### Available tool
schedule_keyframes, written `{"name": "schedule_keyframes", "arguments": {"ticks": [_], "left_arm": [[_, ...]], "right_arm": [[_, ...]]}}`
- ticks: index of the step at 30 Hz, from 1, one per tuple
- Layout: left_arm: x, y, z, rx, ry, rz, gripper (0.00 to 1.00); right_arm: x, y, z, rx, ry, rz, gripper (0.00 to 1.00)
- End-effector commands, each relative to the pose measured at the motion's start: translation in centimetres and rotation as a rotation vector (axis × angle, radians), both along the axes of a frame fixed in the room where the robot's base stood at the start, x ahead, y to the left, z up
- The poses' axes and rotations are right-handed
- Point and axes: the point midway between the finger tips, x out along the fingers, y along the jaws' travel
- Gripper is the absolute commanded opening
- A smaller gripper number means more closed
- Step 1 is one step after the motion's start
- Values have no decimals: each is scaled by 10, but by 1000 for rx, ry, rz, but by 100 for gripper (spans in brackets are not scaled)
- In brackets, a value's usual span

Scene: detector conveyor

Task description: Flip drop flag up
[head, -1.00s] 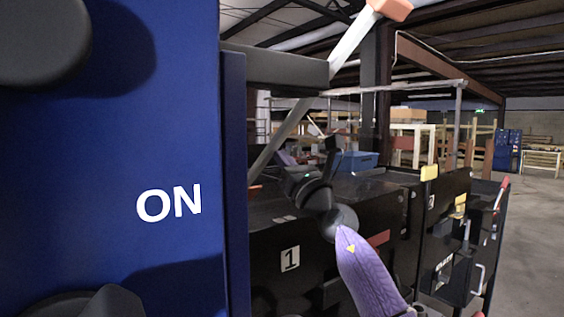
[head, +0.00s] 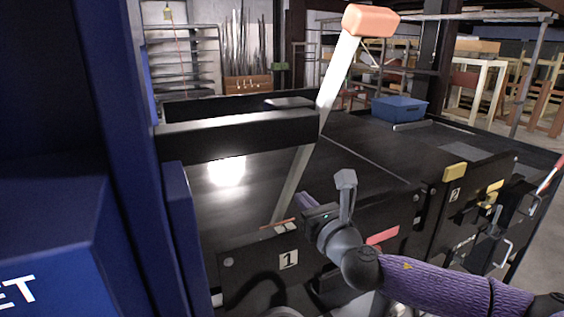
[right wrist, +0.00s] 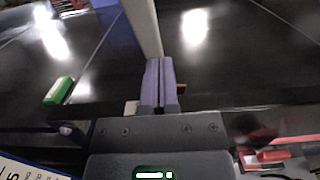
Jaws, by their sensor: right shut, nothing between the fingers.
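A pale bar (head: 337,75) with an orange block (head: 371,21) at its top, seemingly the drop flag, rises slanted to the upper right from beside the panel marked 1 (head: 288,260). My right gripper (head: 306,200) is low at the bar's foot, its purple fingers partly hidden behind its own wrist. In the right wrist view the fingers (right wrist: 160,80) are shut together and empty. The bar (right wrist: 143,25) stands right beyond their tips there; I cannot tell whether they touch. My left gripper is not in view.
The dark conveyor top (head: 370,145) is mostly clear. A blue bin (head: 400,108) stands at the back. A yellow block (head: 454,172) sits above panel 2 at right.

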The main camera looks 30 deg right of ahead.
Motion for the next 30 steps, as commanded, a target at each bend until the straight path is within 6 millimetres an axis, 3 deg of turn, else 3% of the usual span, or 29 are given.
{"name": "schedule_keyframes", "arguments": {"ticks": [8, 21, 30], "left_arm": [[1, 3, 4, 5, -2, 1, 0], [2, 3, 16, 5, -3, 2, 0], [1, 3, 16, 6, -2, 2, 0]], "right_arm": [[11, -2, 3, 5, -5, -3, 0], [90, -6, 8, 3, -6, -2, 0], [101, -6, 8, 2, -4, 2, 0]]}}
